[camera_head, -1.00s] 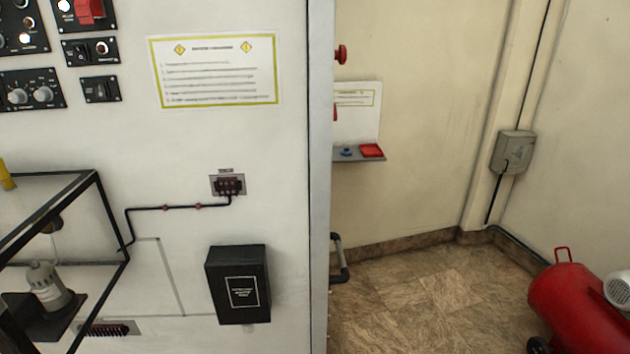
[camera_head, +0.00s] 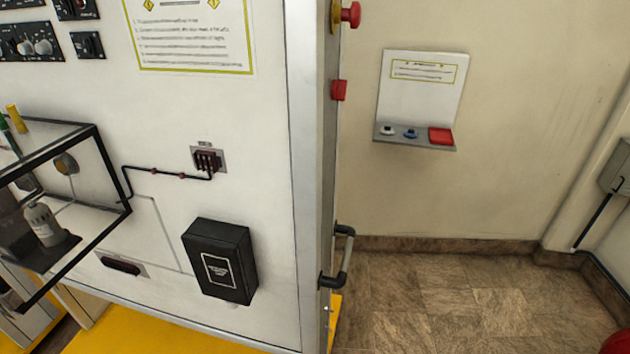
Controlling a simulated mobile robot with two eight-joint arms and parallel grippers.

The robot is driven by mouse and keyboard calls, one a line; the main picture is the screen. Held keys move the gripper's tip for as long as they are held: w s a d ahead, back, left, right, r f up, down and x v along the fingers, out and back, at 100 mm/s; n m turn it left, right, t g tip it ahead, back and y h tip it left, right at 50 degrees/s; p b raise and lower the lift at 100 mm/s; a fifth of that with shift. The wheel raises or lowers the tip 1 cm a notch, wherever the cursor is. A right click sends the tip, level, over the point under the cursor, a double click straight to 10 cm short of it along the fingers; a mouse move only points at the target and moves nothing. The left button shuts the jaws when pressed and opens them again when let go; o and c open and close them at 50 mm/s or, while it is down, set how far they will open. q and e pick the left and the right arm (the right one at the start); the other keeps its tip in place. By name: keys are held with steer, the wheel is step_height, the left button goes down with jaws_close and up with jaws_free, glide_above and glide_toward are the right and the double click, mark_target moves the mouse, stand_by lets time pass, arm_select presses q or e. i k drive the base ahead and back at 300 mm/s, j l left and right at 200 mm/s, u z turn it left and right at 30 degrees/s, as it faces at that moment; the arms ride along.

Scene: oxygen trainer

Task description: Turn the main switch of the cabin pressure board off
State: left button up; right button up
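A white panel (camera_head: 270,120) fills the left half of the head view. Black control modules sit at its upper left, cut off by the top edge: one with two round knobs (camera_head: 30,45), one with a small switch (camera_head: 88,45). I cannot read their labels, so I cannot tell which part is the cabin pressure board or its main switch. A red button (camera_head: 351,14) and a red block (camera_head: 339,90) are on the panel's right edge. Neither of my grippers is in view.
A small wall shelf (camera_head: 415,141) holds a red item (camera_head: 440,136) and small round parts. A black-framed clear box (camera_head: 110,160) juts out at left. A black box (camera_head: 220,261) and a grey handle (camera_head: 343,258) stick out.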

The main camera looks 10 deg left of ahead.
mark_target(340, 87)
steer(key=i+l+u, duration=0.15)
steer(key=l+u, duration=0.2)
steer(key=u, duration=0.15)
steer(key=i+l+u, duration=0.1)
steer(key=l+u, duration=0.4)
steer(key=i+l+u, duration=0.4)
steer(key=l, duration=0.15)
steer(key=k+j, duration=0.05)
steer(key=k, duration=0.05)
